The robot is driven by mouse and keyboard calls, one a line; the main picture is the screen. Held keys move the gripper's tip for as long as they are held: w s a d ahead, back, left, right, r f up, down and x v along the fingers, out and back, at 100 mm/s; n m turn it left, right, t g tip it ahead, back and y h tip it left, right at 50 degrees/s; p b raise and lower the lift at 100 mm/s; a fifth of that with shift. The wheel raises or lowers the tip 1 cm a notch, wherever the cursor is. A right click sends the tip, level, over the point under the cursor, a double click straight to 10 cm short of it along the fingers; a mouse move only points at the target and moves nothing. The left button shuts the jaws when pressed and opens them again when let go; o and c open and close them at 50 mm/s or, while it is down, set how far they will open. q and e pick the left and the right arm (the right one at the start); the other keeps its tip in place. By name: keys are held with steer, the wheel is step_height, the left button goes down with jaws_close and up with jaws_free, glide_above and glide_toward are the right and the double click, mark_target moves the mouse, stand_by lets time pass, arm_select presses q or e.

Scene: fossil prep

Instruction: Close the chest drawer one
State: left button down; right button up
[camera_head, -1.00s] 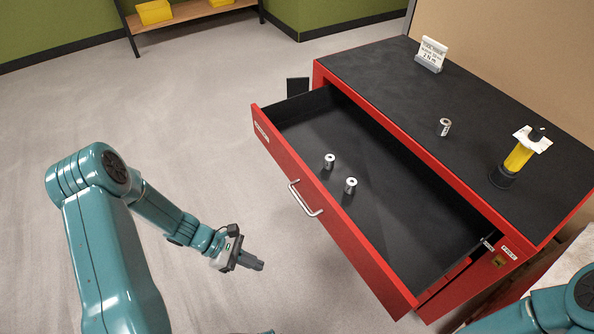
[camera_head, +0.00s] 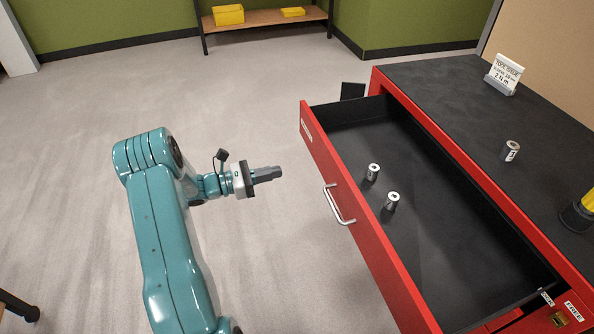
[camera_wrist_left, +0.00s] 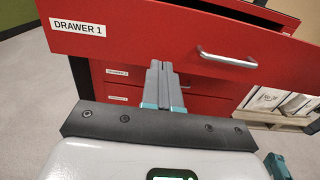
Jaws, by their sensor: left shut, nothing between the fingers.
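The red chest drawer one (camera_head: 352,196) is pulled out of the chest (camera_head: 440,80), and its dark inside shows in the head view. Two metal sockets (camera_head: 373,172) stand in it. A silver handle (camera_head: 338,205) is on its front. In the left wrist view the drawer front (camera_wrist_left: 150,35) carries the label DRAWER 1, with the handle (camera_wrist_left: 226,58) to the right. My left gripper (camera_head: 268,174) is shut and empty, in front of the drawer front and apart from it, left of the handle. It also shows in the left wrist view (camera_wrist_left: 160,75). My right gripper is not seen.
On the black chest top are a sign (camera_head: 504,74), another metal socket (camera_head: 510,151) and a partly cut-off yellow tool (camera_head: 583,210). Lower drawers (camera_wrist_left: 120,87) are shut beneath. A shelf (camera_head: 268,18) stands at the back wall. The floor left of the drawer is clear.

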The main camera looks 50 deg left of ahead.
mark_target(325, 162)
arm_select(q)
steer(key=b+x, duration=0.1)
steer(key=x, duration=1.1)
steer(key=shift+w, duration=0.2)
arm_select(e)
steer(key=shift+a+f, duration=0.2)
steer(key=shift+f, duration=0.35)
arm_select(q)
steer(key=shift+d, duration=0.1)
